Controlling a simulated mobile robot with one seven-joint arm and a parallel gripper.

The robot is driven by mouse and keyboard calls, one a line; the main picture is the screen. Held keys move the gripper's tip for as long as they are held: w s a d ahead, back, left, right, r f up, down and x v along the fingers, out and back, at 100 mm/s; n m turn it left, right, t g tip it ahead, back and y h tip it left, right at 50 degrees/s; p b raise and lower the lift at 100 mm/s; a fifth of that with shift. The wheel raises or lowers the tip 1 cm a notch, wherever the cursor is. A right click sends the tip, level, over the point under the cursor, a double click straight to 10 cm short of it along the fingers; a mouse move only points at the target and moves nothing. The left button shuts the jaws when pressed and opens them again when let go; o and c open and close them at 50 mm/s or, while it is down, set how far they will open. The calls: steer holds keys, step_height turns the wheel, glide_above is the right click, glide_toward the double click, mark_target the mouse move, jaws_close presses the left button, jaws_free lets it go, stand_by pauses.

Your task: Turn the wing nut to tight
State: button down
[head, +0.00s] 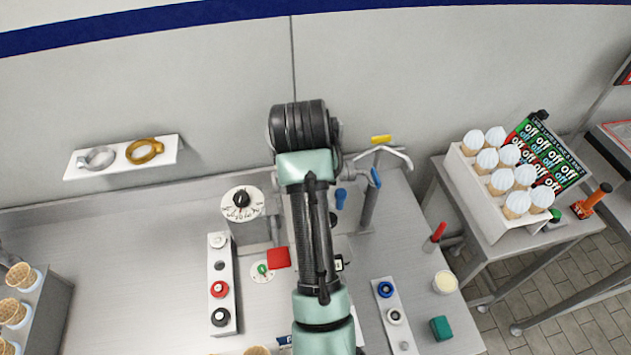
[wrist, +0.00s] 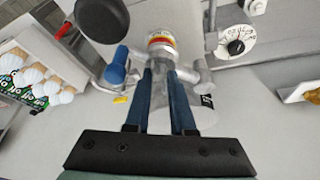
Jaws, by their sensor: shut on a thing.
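In the wrist view, my gripper (wrist: 159,72) has its two blue fingers close together around a grey metal part, which looks like the wing nut (wrist: 161,58). The fingertips hide much of it, so its wings and angle are hard to tell. A ring with red, yellow and white bands (wrist: 161,40) sits just beyond the fingertips. A small black-and-white label (wrist: 207,101) lies right of the fingers; I cannot read it. In the head view, my arm hides the gripper and the nut.
A blue-handled lever (wrist: 117,68) stands close left of the fingers in the wrist view, with a dark round thing (wrist: 101,18) above it. In the head view, a dial (head: 242,201), button strip (head: 222,283) and bent pipe (head: 377,155) flank my arm.

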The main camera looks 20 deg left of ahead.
steer(key=c, duration=0.8)
jaws_free()
steer(key=shift+o, duration=0.2)
steer(key=p+v, duration=0.8)
steer(key=v, duration=0.5)
